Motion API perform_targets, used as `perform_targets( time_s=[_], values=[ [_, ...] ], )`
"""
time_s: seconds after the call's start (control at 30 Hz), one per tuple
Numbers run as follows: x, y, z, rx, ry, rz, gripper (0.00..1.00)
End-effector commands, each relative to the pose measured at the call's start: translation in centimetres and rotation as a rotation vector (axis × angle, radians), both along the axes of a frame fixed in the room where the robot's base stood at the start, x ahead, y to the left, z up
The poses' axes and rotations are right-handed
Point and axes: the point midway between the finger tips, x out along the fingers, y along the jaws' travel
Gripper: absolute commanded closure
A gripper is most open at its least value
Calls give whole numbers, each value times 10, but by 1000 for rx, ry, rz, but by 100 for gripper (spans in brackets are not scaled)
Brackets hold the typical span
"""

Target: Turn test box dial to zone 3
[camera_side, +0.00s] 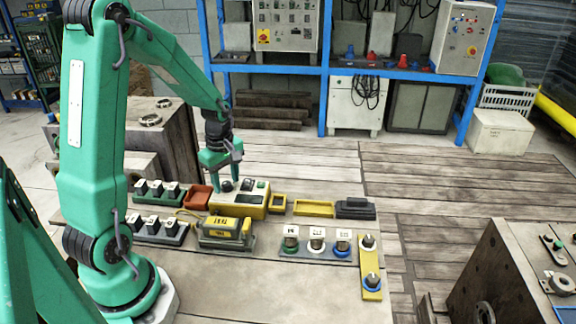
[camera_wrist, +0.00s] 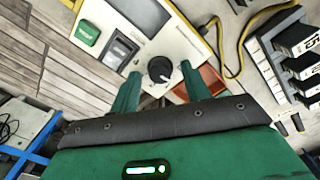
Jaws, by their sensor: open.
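The test box (camera_side: 256,199) is a cream box with a yellow front edge, standing on the table below my gripper (camera_side: 222,176). It also shows in the wrist view (camera_wrist: 190,45). Its dial (camera_wrist: 160,70) is a round black knob with a pale pointer mark. My gripper (camera_wrist: 160,76) is open, with one green finger on each side of the dial in the wrist view. I cannot tell whether the fingers touch the knob or stay above it. The zone marks are too small to read. A green switch (camera_wrist: 88,30), a black rocker switch (camera_wrist: 120,52) and a display (camera_wrist: 145,12) share the panel.
A red-brown tray (camera_side: 197,196) lies left of the box. A yellow-labelled unit (camera_side: 222,232) stands in front. Yellow trays (camera_side: 313,208) and a black block (camera_side: 355,208) lie to the right. Labelled blocks (camera_side: 158,190) stand at left. The table's front middle is clear.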

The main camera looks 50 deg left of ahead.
Motion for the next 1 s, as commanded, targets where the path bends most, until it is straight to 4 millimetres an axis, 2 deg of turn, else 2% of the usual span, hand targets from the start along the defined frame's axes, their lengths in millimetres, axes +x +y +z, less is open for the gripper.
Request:
perform_targets(
  time_s=[0.13,0.17,0.37,0.4,0.73,1.0],
  values=[
    [0,0,0,0,0,0,53],
    [0,0,0,0,1,0,57],
    [0,0,0,0,1,0,96],
    [0,0,0,0,1,0,98],
    [0,0,0,1,1,-31,98],
    [0,0,0,2,4,-155,98]
  ],
)
